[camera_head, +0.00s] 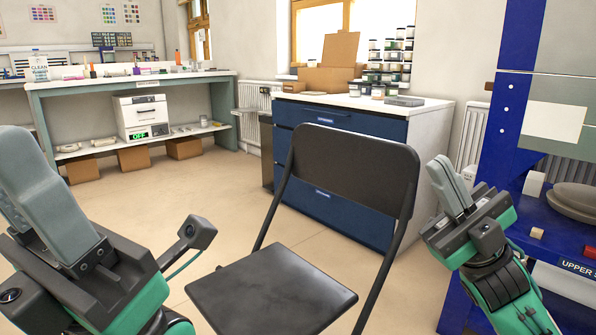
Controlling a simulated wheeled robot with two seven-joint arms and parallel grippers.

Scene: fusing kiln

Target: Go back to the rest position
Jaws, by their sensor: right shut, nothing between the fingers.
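My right gripper (440,167) is at the right of the head view, green and black with grey fingers pointing up. Its fingers are together and empty, in front of the blue drawer cabinet and beside the chair back. My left gripper (16,145) is large and close at the left edge, with its grey fingers also pointing up. One finger mostly hides the other, so I cannot tell whether it is open. I see nothing held in it.
A black folding chair (270,292) stands between my grippers. Behind it is a blue drawer cabinet (335,170) with boxes and jars on top. A blue rack (512,110) stands close at the right. A workbench (60,86) is at the back left. Beige floor shows between them.

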